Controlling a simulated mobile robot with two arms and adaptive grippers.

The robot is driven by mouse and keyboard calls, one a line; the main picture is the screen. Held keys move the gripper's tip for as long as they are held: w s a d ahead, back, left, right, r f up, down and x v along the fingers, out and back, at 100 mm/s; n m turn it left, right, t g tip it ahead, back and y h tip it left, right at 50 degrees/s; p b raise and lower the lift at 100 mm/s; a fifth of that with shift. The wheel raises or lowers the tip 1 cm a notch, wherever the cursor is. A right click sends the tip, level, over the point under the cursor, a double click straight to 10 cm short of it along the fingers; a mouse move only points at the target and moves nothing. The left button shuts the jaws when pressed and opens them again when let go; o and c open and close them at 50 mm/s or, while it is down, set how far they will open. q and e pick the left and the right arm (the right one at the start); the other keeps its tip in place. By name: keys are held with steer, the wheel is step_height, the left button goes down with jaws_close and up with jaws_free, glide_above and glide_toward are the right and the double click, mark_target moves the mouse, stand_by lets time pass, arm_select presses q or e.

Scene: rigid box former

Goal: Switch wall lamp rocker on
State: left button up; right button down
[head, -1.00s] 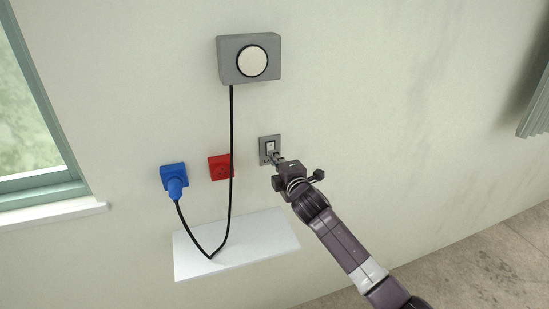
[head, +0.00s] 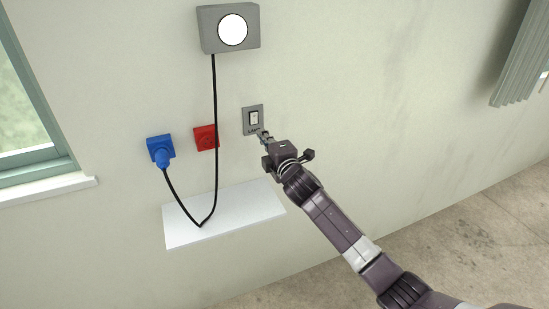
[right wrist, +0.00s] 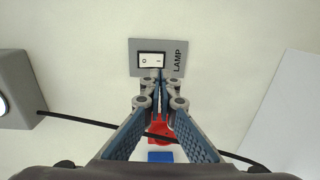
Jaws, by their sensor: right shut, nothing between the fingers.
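The wall lamp rocker (head: 254,118) is a white switch on a grey plate on the wall. In the right wrist view the rocker (right wrist: 151,60) shows its marks beside the word LAMP. My right gripper (head: 263,134) is shut and empty, with its fingertips just below the rocker in the head view. In the right wrist view the fingertips (right wrist: 158,76) overlap the plate's edge; I cannot tell whether they touch it. The wall lamp (head: 232,30) is a grey box whose round face glows bright white. My left gripper is out of view.
A blue socket with a blue plug (head: 161,152) and a red socket (head: 205,138) are on the wall to the left. A black cable (head: 215,130) runs from the lamp to the plug, dipping over a white shelf (head: 225,214). The wall right of the switch is clear.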

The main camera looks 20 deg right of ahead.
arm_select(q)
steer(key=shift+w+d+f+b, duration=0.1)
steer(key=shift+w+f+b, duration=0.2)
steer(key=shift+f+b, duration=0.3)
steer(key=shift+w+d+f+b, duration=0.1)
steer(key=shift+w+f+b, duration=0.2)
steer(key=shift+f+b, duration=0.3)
arm_select(e)
steer(key=s+f, duration=0.2)
steer(key=s, duration=0.5)
steer(key=shift+s+d, duration=0.25)
steer(key=shift+d, duration=0.1)
